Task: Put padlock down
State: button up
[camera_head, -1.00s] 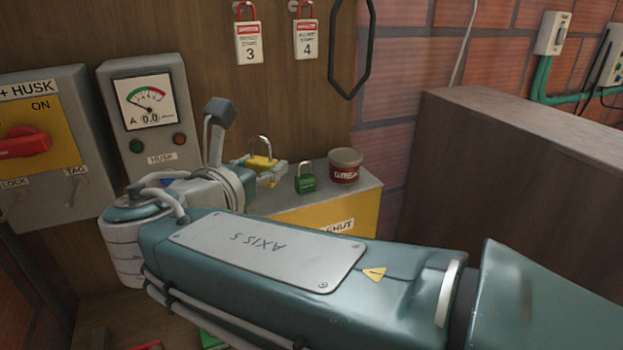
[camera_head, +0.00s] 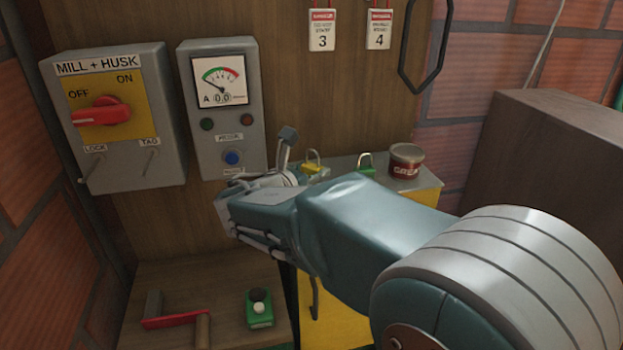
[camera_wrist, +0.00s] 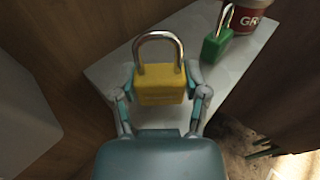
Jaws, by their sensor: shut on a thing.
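A yellow padlock (camera_wrist: 160,84) with a closed-looking silver shackle is between the two fingers of my gripper (camera_wrist: 160,90) in the wrist view. The fingers press on its left and right sides. The padlock is over the light grey top of a cabinet (camera_wrist: 115,78); I cannot tell whether it touches that top. In the head view the yellow padlock (camera_head: 312,164) shows beyond my arm, at the left part of the cabinet top.
A green padlock (camera_head: 366,164) and a red grease tin (camera_head: 406,162) stand to the right on the cabinet top. A grey meter box (camera_head: 222,110) and a switch box with red handle (camera_head: 110,115) are on the wall. A lower shelf (camera_head: 195,270) holds a red-handled tool and a green object.

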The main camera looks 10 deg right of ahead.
jog(key=shift+f, duration=1.05)
jog(key=shift+f, duration=0.1)
jog(key=o, duration=1.2)
